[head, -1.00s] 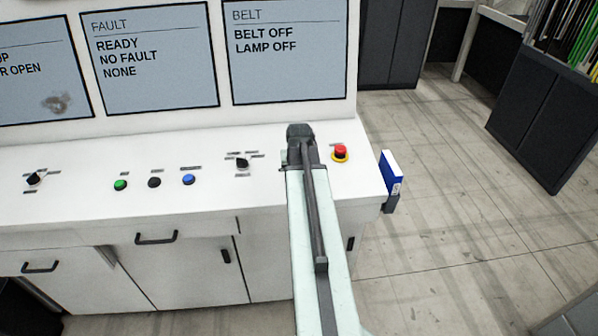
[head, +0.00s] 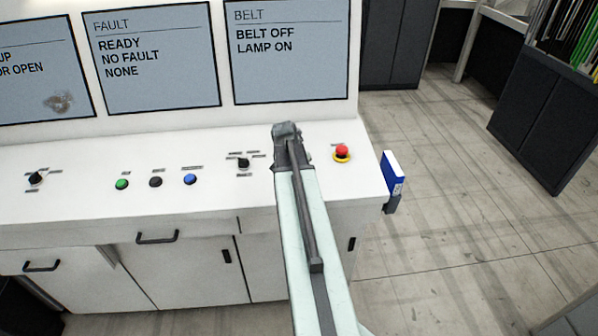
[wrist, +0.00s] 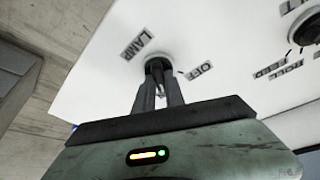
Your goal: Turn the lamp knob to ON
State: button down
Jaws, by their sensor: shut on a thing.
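The lamp knob (wrist: 157,66) shows in the wrist view between the LAMP label (wrist: 137,44) and the OFF label (wrist: 199,70). My gripper (wrist: 158,92) is shut on it, and its fingers cover most of the knob. In the head view my gripper (head: 287,133) is over the white console, left of the red button, and my arm hides the lamp knob. The BELT screen (head: 289,52) reads BELT OFF, LAMP ON.
A blue-and-white box (head: 392,175) hangs at the console's right end.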

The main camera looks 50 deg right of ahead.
jog(key=c, duration=1.4)
grip_release()
jog(key=shift+d, duration=0.1)
jog(key=p+v, duration=0.7)
jog(key=v, duration=0.1)
jog(key=shift+f, duration=0.1)
